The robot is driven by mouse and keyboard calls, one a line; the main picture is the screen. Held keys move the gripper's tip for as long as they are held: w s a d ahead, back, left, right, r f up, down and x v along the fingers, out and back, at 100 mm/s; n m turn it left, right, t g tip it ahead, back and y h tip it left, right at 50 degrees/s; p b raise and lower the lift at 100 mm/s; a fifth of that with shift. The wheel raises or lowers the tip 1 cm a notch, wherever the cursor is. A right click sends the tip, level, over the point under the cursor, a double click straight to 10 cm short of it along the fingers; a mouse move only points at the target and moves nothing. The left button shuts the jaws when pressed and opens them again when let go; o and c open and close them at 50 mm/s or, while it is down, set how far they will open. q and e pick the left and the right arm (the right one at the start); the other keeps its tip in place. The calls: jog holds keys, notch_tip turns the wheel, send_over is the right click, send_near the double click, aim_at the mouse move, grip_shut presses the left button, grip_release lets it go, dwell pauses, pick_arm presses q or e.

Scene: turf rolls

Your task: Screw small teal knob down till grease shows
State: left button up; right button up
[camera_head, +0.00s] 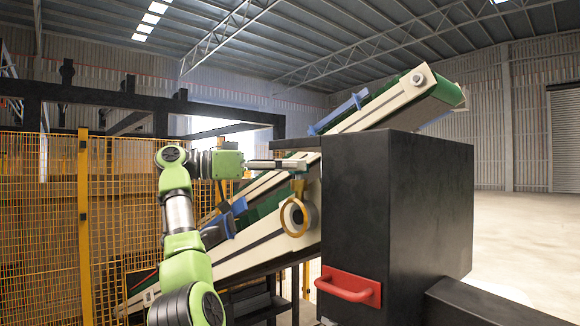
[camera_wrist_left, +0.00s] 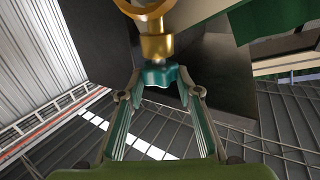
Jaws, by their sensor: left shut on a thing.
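My left gripper (camera_head: 299,166) comes in from the left, in front of the conveyor's end and beside the black cabinet. It is shut on the small teal knob (camera_wrist_left: 161,75), which sits between its fingertips in the left wrist view. The knob is on the end of a brass fitting (camera_wrist_left: 157,46); a brass ring (camera_head: 296,215) hangs below the gripper in the head view. The knob is too small and covered to make out in the head view. No grease can be made out. My right gripper is not in view.
A black cabinet (camera_head: 400,200) with a red handle (camera_head: 347,288) stands close on the right of the gripper. Inclined conveyors (camera_head: 385,105) with green belts rise behind it. Yellow mesh fencing (camera_head: 50,190) stands at the left. Open floor (camera_head: 530,240) lies at the right.

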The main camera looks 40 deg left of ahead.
pick_arm(q)
jog(key=shift+r, duration=0.15)
jog(key=o, duration=1.1)
jog(key=shift+o, duration=0.2)
jog(key=shift+a, duration=0.1)
jog(key=v, duration=1.2)
